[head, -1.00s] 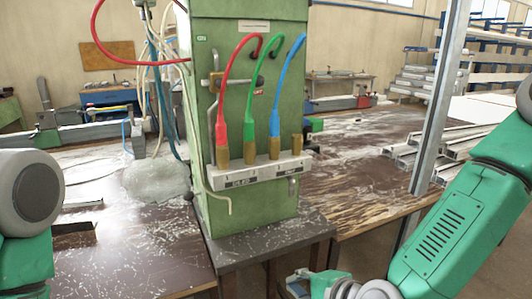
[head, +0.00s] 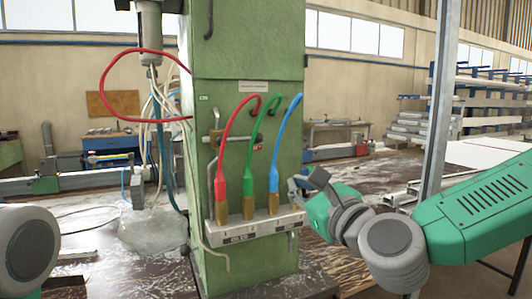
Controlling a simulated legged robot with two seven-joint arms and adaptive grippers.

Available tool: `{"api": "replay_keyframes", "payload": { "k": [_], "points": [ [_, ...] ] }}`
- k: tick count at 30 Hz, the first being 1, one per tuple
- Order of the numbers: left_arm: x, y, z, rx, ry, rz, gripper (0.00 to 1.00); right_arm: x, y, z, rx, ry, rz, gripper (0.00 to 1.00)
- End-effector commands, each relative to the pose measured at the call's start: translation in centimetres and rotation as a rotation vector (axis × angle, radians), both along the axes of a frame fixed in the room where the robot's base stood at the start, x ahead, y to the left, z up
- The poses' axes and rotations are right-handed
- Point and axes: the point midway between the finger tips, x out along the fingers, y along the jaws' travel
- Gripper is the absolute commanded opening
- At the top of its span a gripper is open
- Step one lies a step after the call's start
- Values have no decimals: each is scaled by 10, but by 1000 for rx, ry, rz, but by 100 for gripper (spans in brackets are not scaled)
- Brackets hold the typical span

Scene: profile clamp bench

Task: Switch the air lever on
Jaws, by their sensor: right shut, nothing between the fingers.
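The green cabinet (head: 280,75) stands in the middle of the head view. On its front is a metal lever (head: 214,140) with a bent handle, partly behind the red hose; I cannot tell its on or off position. A small ON label (head: 203,98) sits above it, at the cabinet's left edge. My right gripper (head: 302,184) is shut and empty. It shows at the cabinet's right edge, near the right end of the connector block, well to the right of the lever; I cannot tell whether it touches anything. My left gripper is out of view.
Red (head: 222,150), green (head: 250,160) and blue (head: 275,150) hoses arch from the cabinet down to brass fittings on a white connector block (head: 250,230). A grey post (head: 440,110) stands at right. Loose cables hang at the left. Metal profiles lie on benches behind.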

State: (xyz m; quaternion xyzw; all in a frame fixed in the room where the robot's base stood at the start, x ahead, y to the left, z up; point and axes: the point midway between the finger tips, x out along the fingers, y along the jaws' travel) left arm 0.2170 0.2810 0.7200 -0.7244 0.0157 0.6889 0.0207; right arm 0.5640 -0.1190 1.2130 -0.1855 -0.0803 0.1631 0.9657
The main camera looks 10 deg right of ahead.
Motion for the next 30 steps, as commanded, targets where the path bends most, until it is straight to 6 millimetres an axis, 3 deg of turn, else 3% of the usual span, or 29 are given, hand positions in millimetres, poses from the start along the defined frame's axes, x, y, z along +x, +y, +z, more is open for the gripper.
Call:
{"api": "replay_keyframes", "payload": {
  "k": [5,15,21,30],
  "points": [
    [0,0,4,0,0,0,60,23,9,3,-3,0,-1,0],
    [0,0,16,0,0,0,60,90,34,10,-4,-1,-1,0],
    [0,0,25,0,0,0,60,90,46,38,-2,-2,1,0],
    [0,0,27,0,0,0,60,91,50,45,-2,1,-1,0]
  ]
}}
